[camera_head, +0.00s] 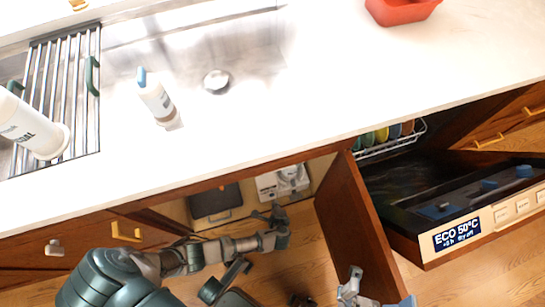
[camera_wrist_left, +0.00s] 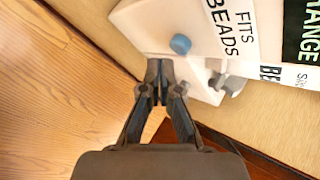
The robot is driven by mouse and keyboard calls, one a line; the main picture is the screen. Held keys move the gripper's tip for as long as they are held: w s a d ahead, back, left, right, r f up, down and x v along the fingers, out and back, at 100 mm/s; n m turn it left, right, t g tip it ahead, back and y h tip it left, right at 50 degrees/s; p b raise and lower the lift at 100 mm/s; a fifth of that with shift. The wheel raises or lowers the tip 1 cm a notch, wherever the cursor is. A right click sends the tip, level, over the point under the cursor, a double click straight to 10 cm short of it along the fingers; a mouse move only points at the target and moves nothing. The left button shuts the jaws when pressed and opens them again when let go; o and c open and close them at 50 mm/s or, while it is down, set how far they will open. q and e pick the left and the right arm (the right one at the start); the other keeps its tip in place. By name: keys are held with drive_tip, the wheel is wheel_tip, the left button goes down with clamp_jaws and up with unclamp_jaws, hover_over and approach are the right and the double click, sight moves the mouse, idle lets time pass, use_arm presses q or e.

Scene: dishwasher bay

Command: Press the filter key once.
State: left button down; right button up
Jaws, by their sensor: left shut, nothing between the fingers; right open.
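A white unit (camera_head: 283,182) stands inside the open under-sink cabinet. I cannot read a filter label on the button. My left gripper (camera_head: 280,222) reaches into the cabinet, just in front of the unit. In the left wrist view my left gripper (camera_wrist_left: 160,72) is shut and empty, its tips just below and left of the button; contact cannot be judged. My right gripper (camera_head: 376,298) is open at the bottom edge, partly cut off.
An open cabinet door (camera_head: 350,215) stands right of my left gripper. Further right is the pulled-out dishwasher door with an "ECO 50°C" display (camera_head: 457,234) and several pale keys. A dark bin (camera_head: 215,202) stands left of the unit. The countertop (camera_head: 300,110) lies above.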

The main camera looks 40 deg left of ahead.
idle(0.7)
use_arm(q)
drive_tip(key=shift+w+a+r, duration=0.1)
drive_tip(key=shift+w+a, duration=0.15)
drive_tip(key=shift+a, duration=0.1)
drive_tip(key=shift+w+a, duration=0.3)
drive_tip(key=shift+a, duration=0.1)
idle(0.6)
idle(0.4)
drive_tip(key=shift+s+d+p, duration=0.4)
drive_tip(key=shift+s+d, duration=0.15)
drive_tip(key=shift+d, duration=0.15)
